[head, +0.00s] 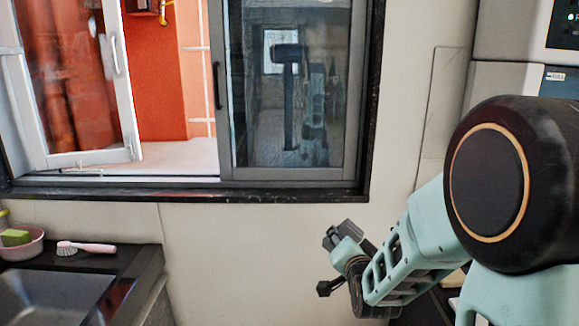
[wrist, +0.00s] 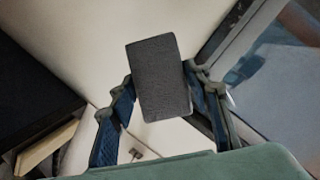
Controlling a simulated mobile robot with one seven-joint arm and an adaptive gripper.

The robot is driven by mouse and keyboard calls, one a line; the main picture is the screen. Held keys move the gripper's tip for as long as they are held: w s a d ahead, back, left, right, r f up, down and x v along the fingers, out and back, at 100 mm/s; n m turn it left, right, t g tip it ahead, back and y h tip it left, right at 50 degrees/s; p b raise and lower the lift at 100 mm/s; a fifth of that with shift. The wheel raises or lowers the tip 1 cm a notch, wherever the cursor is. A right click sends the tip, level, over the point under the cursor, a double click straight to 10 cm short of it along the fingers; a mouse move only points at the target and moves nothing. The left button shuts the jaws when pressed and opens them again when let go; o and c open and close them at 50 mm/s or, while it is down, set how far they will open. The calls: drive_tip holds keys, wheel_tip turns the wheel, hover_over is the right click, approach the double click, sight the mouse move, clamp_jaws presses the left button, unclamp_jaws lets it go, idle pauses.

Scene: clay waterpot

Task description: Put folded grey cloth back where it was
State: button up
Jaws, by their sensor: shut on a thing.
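The folded grey cloth (wrist: 158,78) is a small dark grey rectangle in the wrist view. My gripper (wrist: 160,95) is shut on it, with one finger at each side of the cloth. The cloth is held up in front of the pale wall, slightly tilted in the picture. In the head view my gripper (head: 344,238) is below the window's lower right corner, in the air. There the cloth cannot be told apart clearly from the dark gripper parts. My arm hides much of the right side of the head view.
A dark counter with a sink (head: 50,300) is at the lower left. A pink bowl (head: 22,247) with a green sponge (head: 15,238) and a pink-handled brush (head: 88,248) stand on it. The window (head: 290,100) has its left pane open. Wall space between counter and arm is clear.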

wheel_tip(320, 180, up, 22)
drive_tip(key=p, duration=2.1)
